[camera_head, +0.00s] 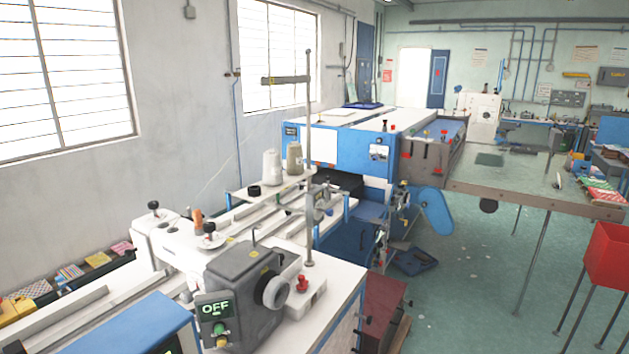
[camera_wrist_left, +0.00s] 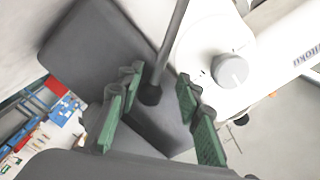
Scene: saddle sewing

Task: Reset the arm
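My left gripper (camera_wrist_left: 158,90) shows in the left wrist view, its two dark fingers with green pads spread apart. Nothing is held between the pads. A thin grey rod (camera_wrist_left: 171,45) with a dark round end shows in the gap beyond the fingers. It stands against a dark grey block (camera_wrist_left: 95,50); I cannot tell how far off these are. Neither gripper shows in the head view, and my right gripper shows in no view.
A sewing machine with a grey motor box (camera_head: 235,290) marked OFF stands in the foreground. Behind it are thread cones (camera_head: 272,167) and a blue-and-white machine (camera_head: 345,150). A long table (camera_head: 530,180) and a red bin (camera_head: 608,255) are at right. A white machine body (camera_wrist_left: 215,40) fills the wrist view's upper right.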

